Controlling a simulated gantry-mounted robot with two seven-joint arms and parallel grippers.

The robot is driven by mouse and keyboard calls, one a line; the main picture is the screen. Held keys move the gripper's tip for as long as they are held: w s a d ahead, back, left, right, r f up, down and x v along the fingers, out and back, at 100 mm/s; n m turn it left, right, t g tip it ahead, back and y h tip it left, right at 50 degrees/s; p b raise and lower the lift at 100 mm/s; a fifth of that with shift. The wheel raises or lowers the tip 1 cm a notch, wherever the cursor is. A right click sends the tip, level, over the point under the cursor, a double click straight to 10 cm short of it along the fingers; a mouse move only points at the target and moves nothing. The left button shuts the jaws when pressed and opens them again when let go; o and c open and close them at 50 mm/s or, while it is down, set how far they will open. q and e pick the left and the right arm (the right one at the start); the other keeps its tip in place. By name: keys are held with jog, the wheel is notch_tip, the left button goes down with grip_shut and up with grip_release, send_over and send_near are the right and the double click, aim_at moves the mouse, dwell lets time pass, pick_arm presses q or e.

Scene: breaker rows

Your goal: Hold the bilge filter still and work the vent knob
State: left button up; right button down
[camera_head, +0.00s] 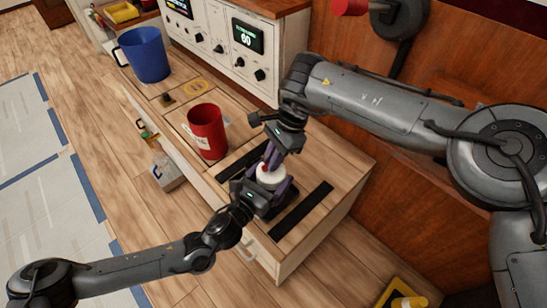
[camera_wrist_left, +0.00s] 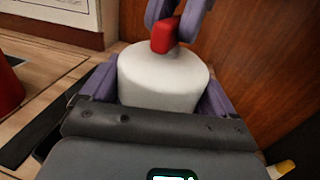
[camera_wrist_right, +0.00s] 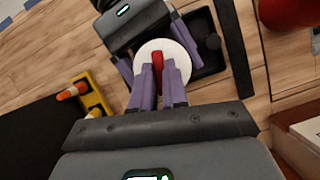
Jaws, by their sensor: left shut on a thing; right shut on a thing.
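The bilge filter is a white round body (camera_wrist_left: 160,80) that stands upright on a black base (camera_wrist_right: 208,62) on the wooden counter. My left gripper (camera_wrist_left: 158,88) is shut around its sides, one purple finger on each side; it also shows in the head view (camera_head: 262,190). The vent knob is a small red bar (camera_wrist_left: 164,35) on top of the filter. My right gripper (camera_wrist_right: 158,82) is shut on the red knob from above, its purple fingers on either side of it. In the head view the filter (camera_head: 270,176) is partly hidden by both grippers.
A red mug (camera_head: 206,132) stands on the counter beside the grippers, and a blue mug (camera_head: 147,55) stands farther back. Black strips (camera_head: 301,211) lie on both sides of the filter. A control panel (camera_head: 245,45) stands behind. A yellow tray (camera_head: 402,294) is on the floor.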

jog(key=n, duration=0.2)
jog(key=n+g+h, duration=0.1)
jog(key=n, duration=0.2)
jog(key=shift+w+f+h, duration=0.1)
jog(key=shift+w+h, duration=0.05)
jog(key=shift+h, duration=0.15)
jog(key=shift+n+g, duration=0.3)
jog(key=shift+n, duration=0.1)
